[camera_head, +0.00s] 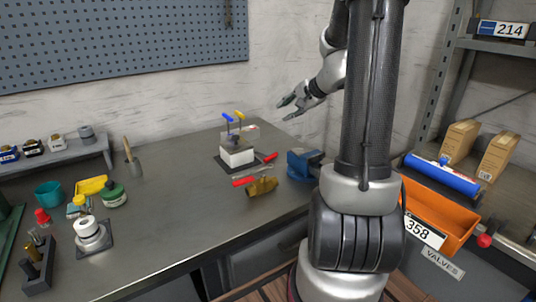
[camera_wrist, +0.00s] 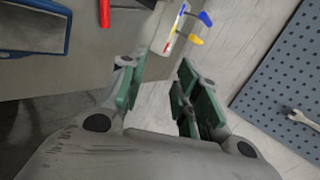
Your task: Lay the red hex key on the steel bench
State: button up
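Blue (camera_head: 227,117) and yellow (camera_head: 239,115) hex-key handles stand up from a pale block (camera_head: 238,157) at the back of the steel bench (camera_head: 180,205). A small red spot (camera_head: 252,128) shows beside them; I cannot tell whether it is the red hex key. The blue (camera_wrist: 205,18) and yellow (camera_wrist: 195,40) handles also show in the wrist view, beyond my fingertips. My gripper (camera_head: 292,107) is above the bench's back right, right of the block and apart from it. Its green-padded fingers (camera_wrist: 160,80) are spread with nothing between them.
A red-handled tool (camera_head: 243,181) and a brass fitting (camera_head: 262,187) lie in front of the block. A blue vise (camera_head: 303,164) stands right of them. Jars and a tape roll (camera_head: 88,228) crowd the left; the bench's middle is clear. An orange bin (camera_head: 440,210) is at right.

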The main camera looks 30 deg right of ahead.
jog(key=shift+s+r, duration=0.2)
jog(key=shift+r, duration=0.35)
jog(key=s+a+f+n+g+y, duration=0.1)
jog(key=s+a+n+g, duration=0.25)
jog(key=s, duration=0.45)
jog(key=s+a+f+n+g, duration=0.1)
jog(key=s+a+n+g, duration=0.2)
jog(key=s, duration=0.4)
jog(key=s+a+r+n+h, duration=0.1)
jog(key=s+a+r+n, duration=0.2)
jog(key=s, duration=0.3)
jog(key=s+a+r+n+t+h, duration=0.1)
jog(key=s+a+r+n+h, duration=0.1)
jog(key=s+a+r+n, duration=0.2)
jog(key=shift+s+a+n, duration=0.8)
jog(key=shift+s+n, duration=0.25)
jog(key=shift+s, duration=0.05)
